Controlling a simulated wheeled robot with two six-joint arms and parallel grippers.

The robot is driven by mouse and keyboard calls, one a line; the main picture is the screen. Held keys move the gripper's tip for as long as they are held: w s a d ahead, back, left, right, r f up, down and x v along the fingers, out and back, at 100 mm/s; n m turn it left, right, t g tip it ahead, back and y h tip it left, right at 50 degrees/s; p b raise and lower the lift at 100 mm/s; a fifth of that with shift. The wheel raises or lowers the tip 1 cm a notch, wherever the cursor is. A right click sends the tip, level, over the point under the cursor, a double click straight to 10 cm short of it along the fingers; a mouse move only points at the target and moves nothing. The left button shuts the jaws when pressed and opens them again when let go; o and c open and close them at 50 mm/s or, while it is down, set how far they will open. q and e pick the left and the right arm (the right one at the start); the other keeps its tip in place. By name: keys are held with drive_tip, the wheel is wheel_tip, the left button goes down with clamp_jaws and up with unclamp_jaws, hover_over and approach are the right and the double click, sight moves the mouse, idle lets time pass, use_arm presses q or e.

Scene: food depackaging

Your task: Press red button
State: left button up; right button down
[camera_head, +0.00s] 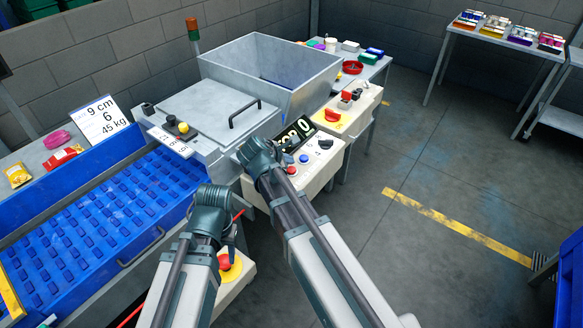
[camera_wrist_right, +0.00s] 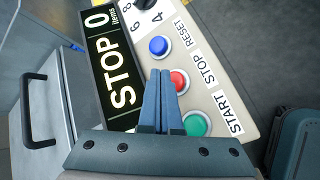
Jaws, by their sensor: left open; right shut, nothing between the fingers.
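The red button (camera_wrist_right: 181,81) sits on a pale control panel (camera_wrist_right: 205,70) between a blue button (camera_wrist_right: 159,46) and a green button (camera_wrist_right: 196,124), beside the word STOP. My right gripper (camera_wrist_right: 159,76) is shut and empty. Its fingertips overlap the left side of the red button in the wrist view; I cannot tell whether they touch it. In the head view the red button (camera_head: 291,170) shows just right of my right gripper, whose fingertips are hidden. My left gripper (camera_head: 234,238) is open, lower left of the panel.
A black display (camera_wrist_right: 112,70) reads STOP and 0 items. Red emergency-stop knobs on yellow (camera_head: 331,115) (camera_head: 228,266) stand behind and in front of the panel. A metal machine with a handle (camera_head: 245,113) and a blue conveyor (camera_head: 90,215) lie left.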

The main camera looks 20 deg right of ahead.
sight(289, 171)
drive_tip(key=shift+r+p, duration=2)
drive_tip(key=shift+r, duration=0.3)
drive_tip(key=shift+f, duration=0.1)
drive_tip(key=s+a+f+m+g+y, duration=0.2)
drive_tip(key=s+a+m, duration=0.4)
drive_tip(key=s, duration=0.5)
drive_tip(key=s+a+f+m+g+y, duration=0.3)
drive_tip(key=s+a+m, duration=0.3)
drive_tip(key=s, duration=0.6)
drive_tip(key=shift+s+f+m+g, duration=0.3)
drive_tip(key=shift+f+m+g, duration=0.5)
drive_tip(key=shift+m, duration=0.2)
drive_tip(key=shift+a, duration=0.1)
